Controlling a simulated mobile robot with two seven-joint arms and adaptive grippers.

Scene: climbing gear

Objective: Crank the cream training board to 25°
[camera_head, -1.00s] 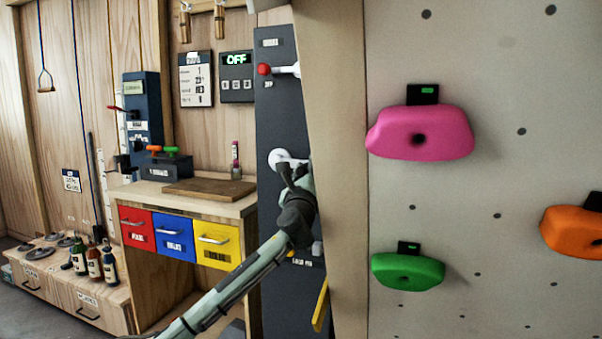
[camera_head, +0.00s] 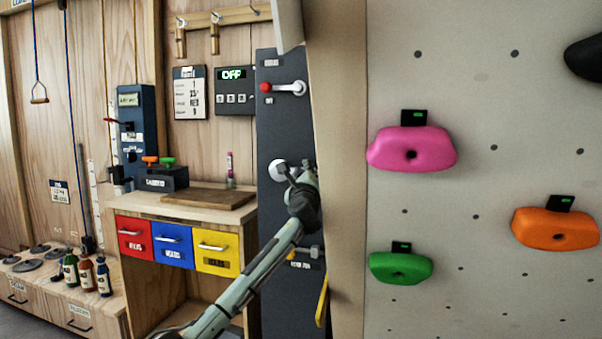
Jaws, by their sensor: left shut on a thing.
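The cream training board (camera_head: 470,110) fills the right side, seen close, with a pink hold (camera_head: 411,148), a green hold (camera_head: 400,268) and an orange hold (camera_head: 555,230). Beside its left edge stands a dark grey panel (camera_head: 275,125). A light round crank hub (camera_head: 277,169) sits on the panel's middle. My left gripper (camera_head: 293,173) is shut on the crank at that hub; its fingers and wrist hide most of the handle. The board's tilt angle cannot be read here. My right gripper is not in view.
A red-knobbed lever (camera_head: 284,87) is above the crank, and a metal pin (camera_head: 308,252) below it. A display (camera_head: 235,88) reads OFF. A wooden bench (camera_head: 150,206) with red, blue and yellow drawers stands left of the panel.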

